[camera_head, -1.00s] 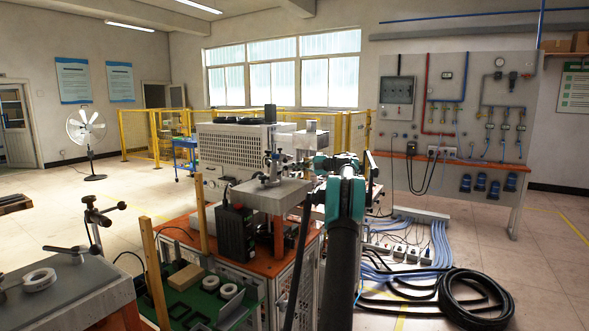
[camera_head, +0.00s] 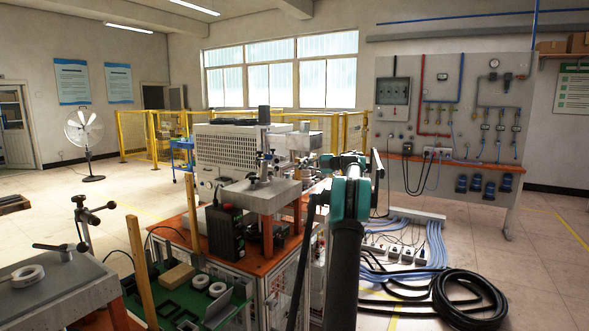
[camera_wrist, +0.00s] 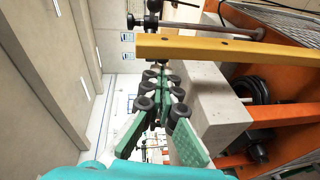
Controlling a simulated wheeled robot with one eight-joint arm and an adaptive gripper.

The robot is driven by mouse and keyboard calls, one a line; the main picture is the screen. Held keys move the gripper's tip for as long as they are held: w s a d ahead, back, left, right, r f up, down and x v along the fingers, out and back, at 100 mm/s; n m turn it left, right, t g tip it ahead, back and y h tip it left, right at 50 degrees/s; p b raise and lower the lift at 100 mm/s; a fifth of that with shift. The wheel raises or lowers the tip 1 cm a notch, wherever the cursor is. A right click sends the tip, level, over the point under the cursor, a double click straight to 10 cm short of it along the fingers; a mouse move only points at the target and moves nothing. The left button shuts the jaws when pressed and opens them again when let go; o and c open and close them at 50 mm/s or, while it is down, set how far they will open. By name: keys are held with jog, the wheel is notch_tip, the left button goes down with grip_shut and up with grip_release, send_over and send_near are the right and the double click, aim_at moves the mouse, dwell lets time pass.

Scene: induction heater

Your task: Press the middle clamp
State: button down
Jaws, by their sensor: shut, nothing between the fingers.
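A dark clamp (camera_head: 262,168) with a black handle stands on a grey block (camera_head: 285,190) on the orange-topped bench at centre; I take it as the middle clamp. In the head view my wrist is to the right of this block, and my fingers are hidden behind the arm. In the wrist view my gripper (camera_wrist: 158,80) has green fingers with black rollers, close together and empty. A grey block (camera_wrist: 215,108) is just right of them. Dark clamp parts (camera_wrist: 152,18) show above, apart from the fingers; I cannot tell which clamp they belong to.
Another clamp (camera_head: 62,249) is on the left grey slab. A wooden post (camera_head: 141,270) stands beside a green tray (camera_head: 240,310) holding white rings. A yellow bar (camera_wrist: 225,49) crosses above the fingers. Black hoses (camera_head: 465,300) lie on the floor at right.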

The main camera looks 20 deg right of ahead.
jog(key=s+d, duration=0.1)
jog(key=d, duration=0.4)
jog(key=shift+s+d+r, duration=0.35)
jog(key=shift+r, duration=0.05)
dwell(0.8)
